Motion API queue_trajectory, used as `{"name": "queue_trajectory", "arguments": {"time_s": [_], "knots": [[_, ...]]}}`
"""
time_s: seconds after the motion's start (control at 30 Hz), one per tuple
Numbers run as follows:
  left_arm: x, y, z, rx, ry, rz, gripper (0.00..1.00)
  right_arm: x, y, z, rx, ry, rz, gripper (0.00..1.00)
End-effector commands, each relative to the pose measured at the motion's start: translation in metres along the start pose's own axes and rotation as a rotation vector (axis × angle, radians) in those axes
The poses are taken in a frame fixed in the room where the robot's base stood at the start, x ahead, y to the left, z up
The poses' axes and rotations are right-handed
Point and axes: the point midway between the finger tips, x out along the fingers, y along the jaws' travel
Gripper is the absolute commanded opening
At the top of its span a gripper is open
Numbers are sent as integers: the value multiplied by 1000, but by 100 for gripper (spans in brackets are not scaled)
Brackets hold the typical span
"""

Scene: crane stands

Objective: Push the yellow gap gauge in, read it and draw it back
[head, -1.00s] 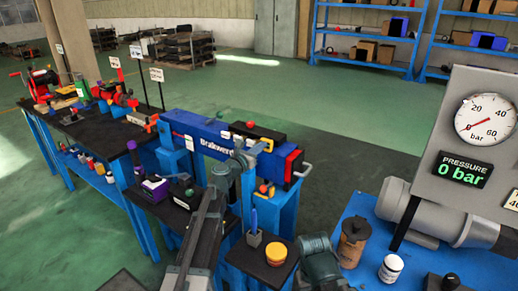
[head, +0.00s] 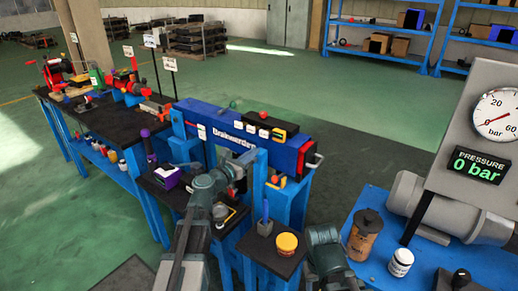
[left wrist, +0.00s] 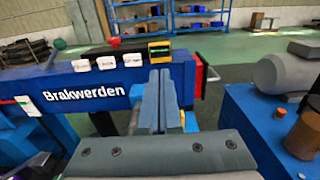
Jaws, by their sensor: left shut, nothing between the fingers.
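A yellow-framed device with a small green display sits on top of the blue Brakwerden beam (head: 225,132), near its right end; this may be the gap gauge (left wrist: 159,51). It also shows in the head view (head: 279,134). My left gripper (left wrist: 161,78) is shut and empty. Its fingers point at the beam's front face, below the display device in the left wrist view. In the head view it (head: 250,158) partly hides the beam.
A small table with a yellow-lidded tub (head: 287,243) and a pen holder (head: 265,228) stands right of my left arm. A blue bench with a brown canister (head: 364,235), motor (head: 450,210) and pressure panel reading 0 bar (head: 478,167) is at right.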

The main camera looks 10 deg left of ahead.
Motion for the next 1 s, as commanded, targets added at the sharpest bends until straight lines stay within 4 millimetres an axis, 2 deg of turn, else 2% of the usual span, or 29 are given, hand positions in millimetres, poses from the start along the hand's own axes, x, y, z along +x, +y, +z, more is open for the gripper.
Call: {"name": "queue_trajectory", "arguments": {"time_s": [0.17,0.57,0.77,1.0], "knots": [[-8,0,0,0,0,1,0,0,0,0,0,0,0,50],[-4,0,-3,0,0,-1,0,3,0,0,0,0,0,50],[25,1,-3,0,0,-2,0,3,0,0,0,0,0,50],[76,1,-3,0,0,-2,0,3,0,0,0,0,0,50]]}}
